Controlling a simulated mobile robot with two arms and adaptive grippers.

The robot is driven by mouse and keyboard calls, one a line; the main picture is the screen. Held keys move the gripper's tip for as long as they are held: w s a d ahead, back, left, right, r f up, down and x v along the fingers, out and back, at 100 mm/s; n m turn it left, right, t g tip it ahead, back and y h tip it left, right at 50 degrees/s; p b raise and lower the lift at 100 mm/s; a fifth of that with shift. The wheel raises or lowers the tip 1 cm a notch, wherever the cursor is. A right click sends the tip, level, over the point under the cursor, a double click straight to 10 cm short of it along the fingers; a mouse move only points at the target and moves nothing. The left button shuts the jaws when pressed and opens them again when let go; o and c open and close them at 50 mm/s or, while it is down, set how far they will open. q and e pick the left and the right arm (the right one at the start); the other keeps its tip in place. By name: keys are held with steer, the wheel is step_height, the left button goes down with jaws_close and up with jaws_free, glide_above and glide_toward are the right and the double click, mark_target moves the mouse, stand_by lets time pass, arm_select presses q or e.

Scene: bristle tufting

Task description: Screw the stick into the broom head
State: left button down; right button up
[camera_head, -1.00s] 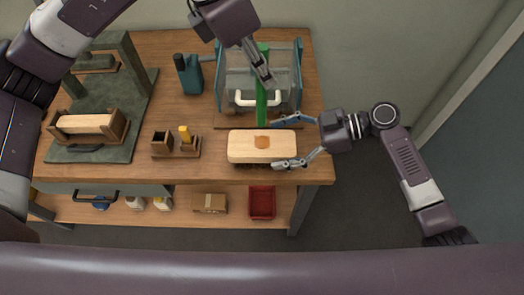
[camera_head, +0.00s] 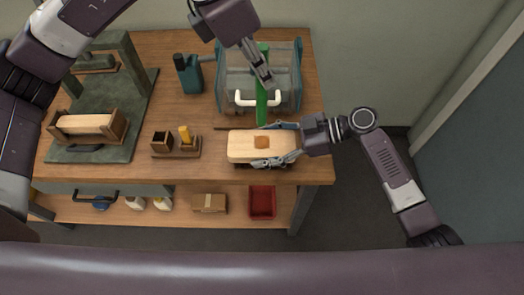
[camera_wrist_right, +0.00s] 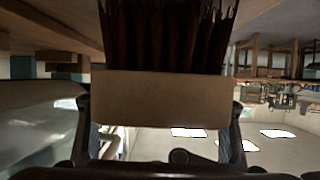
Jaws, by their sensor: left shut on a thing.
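The broom head (camera_head: 240,146) is a pale wooden block with a brown patch on top, lying at the table's front right. In the right wrist view the block (camera_wrist_right: 165,98) shows with dark bristles (camera_wrist_right: 165,35). The green stick (camera_head: 262,108) is held by my left gripper (camera_head: 266,80), which is shut on it behind the broom head. The stick's lower end is behind the block's back edge. My right gripper (camera_head: 277,143) has its fingers along the block's back and front sides. Whether they press on it is unclear.
A clear bin with a white handle (camera_head: 258,98) stands behind the stick. A small wooden holder (camera_head: 176,154) with a yellow piece is left of the block. A teal bottle (camera_head: 188,75) and a green press stand (camera_head: 140,85) are farther left. A red bin (camera_head: 263,203) sits on the lower shelf.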

mark_target(262, 90)
steer(key=shift+f, duration=0.2)
steer(key=c, duration=0.9)
arm_select(q)
step_height(262, 90, down, 5)
steer(key=shift+r, duration=0.1)
arm_select(e)
steer(key=shift+s, duration=0.1)
steer(key=shift+f, duration=0.15)
